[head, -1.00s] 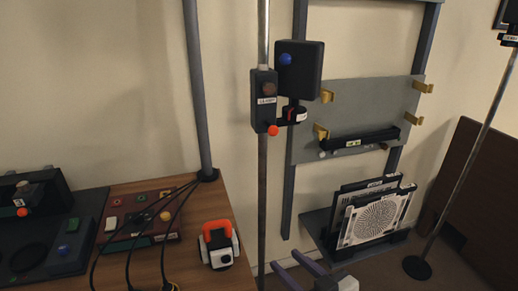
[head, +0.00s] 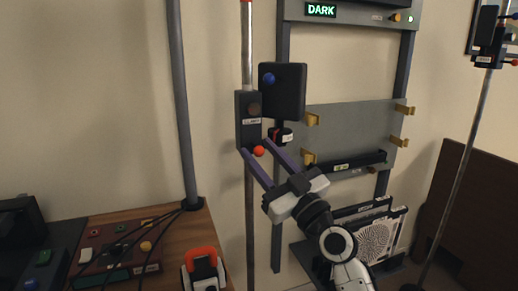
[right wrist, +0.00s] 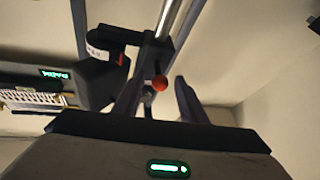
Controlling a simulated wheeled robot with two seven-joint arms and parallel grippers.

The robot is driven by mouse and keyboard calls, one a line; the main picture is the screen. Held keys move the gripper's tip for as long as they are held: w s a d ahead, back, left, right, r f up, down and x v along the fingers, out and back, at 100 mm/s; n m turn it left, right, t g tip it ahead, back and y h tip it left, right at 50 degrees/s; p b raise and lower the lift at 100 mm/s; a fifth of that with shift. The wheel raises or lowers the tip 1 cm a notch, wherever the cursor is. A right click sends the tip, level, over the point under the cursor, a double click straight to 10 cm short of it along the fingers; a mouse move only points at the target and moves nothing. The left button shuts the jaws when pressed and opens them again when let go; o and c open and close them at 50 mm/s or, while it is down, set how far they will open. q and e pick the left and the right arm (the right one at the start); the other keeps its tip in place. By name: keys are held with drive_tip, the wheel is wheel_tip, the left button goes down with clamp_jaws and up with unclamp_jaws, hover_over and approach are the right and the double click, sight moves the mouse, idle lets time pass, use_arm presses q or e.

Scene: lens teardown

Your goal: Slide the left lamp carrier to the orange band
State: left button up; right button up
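The left lamp carrier (head: 242,108) is a dark block on an upright metal pole (head: 247,60). A black lamp box (head: 290,88) with a blue knob is attached at its right. A red-orange knob (head: 258,151) sits at the carrier's lower end. My right gripper (head: 257,144) is open, its purple fingers on either side of that knob. In the right wrist view the knob (right wrist: 160,83) shows between the spread fingers; I cannot tell whether they touch it. A small orange-red mark (head: 246,1) shows on the pole at the top picture edge, mostly cut off. My left gripper is out of view.
A grey rack with yellow hooks (head: 311,119) and a lit "DARK" display (head: 321,10) stands behind. A second lamp carrier (head: 487,46) hangs on the right pole. Panels (head: 378,242) stand low right. A wooden bench (head: 178,245) with cables and a control box is lower left.

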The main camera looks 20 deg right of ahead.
drive_tip(key=shift+w+a+r, duration=0.15)
drive_tip(key=shift+w+r, duration=0.1)
drive_tip(key=shift+w, duration=0.3)
clamp_jaws()
drive_tip(key=shift+r, duration=0.1)
